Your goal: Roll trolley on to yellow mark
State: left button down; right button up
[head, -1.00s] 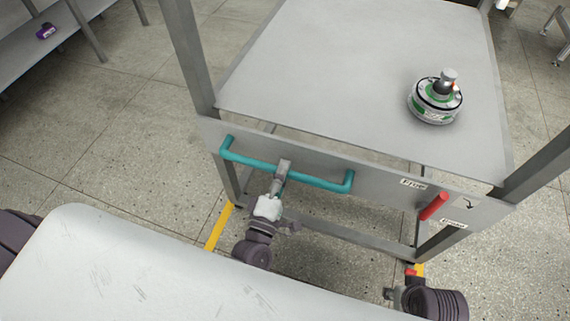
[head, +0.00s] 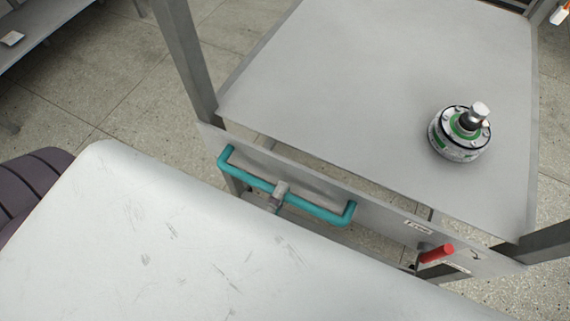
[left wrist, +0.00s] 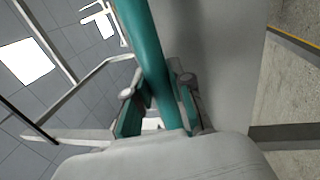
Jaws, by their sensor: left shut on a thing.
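The grey trolley (head: 370,85) stands in front of me, with a teal handle (head: 330,214) on its near side. My left gripper (head: 278,195) is shut on the handle's middle. In the left wrist view, the gripper (left wrist: 160,100) has its fingers on both sides of the teal bar (left wrist: 146,42). A red lever (head: 437,253) sits on the trolley's front panel, right of the handle. A yellow floor line (left wrist: 295,42) shows at the right of the left wrist view; the head view shows no yellow mark. My right gripper is out of view.
A round hub motor (head: 460,132) with green markings stands on the trolley's top, toward the right. A grey bench (head: 60,30) is at the upper left. Open tiled floor (head: 110,95) lies left of the trolley. My white body hides the floor below the handle.

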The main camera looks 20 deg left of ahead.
pick_arm(q)
jog(key=shift+s+f, duration=0.2)
jog(key=shift+s, duration=0.05)
jog(key=c, duration=1.2)
grip_release()
jog(key=shift+o, duration=0.9)
jog(key=shift+s+r, duration=0.1)
jog(key=shift+r, duration=0.05)
jog(key=s+f, duration=0.2)
jog(key=s, duration=0.9)
jog(key=shift+s+a+f, duration=0.2)
jog(key=shift+s, duration=0.15)
